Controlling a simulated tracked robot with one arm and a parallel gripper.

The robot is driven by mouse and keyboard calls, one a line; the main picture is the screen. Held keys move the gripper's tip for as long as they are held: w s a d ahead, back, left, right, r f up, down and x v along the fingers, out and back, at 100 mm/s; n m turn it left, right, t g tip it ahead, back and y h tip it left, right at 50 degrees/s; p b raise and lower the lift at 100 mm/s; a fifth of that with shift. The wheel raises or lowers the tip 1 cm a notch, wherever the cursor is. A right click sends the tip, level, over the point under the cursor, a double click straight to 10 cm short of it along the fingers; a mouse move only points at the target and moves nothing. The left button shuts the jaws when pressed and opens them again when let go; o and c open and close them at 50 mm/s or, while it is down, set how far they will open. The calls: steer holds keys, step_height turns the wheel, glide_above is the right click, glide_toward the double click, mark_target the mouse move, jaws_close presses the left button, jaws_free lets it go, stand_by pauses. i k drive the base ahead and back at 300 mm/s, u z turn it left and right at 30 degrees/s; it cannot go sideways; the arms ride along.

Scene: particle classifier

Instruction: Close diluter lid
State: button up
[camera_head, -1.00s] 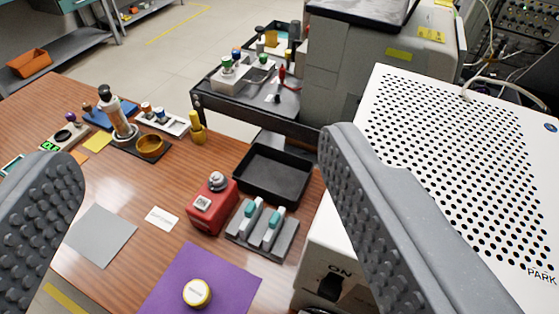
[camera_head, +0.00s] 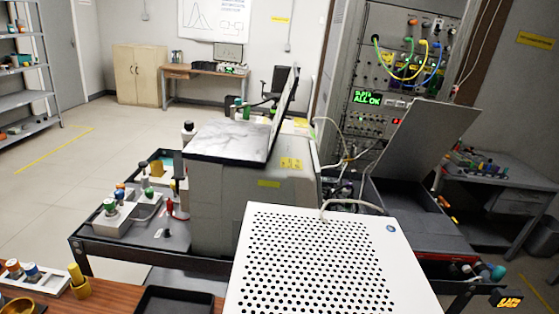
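Two units in view have panels standing up like open lids, and no readable label tells me which is the diluter. A dark grey panel (camera_head: 425,138) leans up and back over a black, red-fronted box (camera_head: 400,210) at right. A thin upright panel (camera_head: 283,100) rises from the right edge of a grey cabinet (camera_head: 220,200) with a dark flat top, left of centre. My gripper is outside the frame, so its fingers are hidden.
A white perforated case (camera_head: 320,265) fills the front centre. A rack (camera_head: 390,80) with cables and a green "ALL OK" display stands behind. A dark cart (camera_head: 130,245) holds bottles at left. Cables (camera_head: 345,205) run behind the case. Floor is clear at far left.

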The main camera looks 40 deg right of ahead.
mark_target(429, 129)
steer(key=u, duration=0.05)
steer(key=k, duration=0.5)
steer(key=z, duration=2.7)
steer(key=i, duration=5)
steer(key=u, duration=0.95)
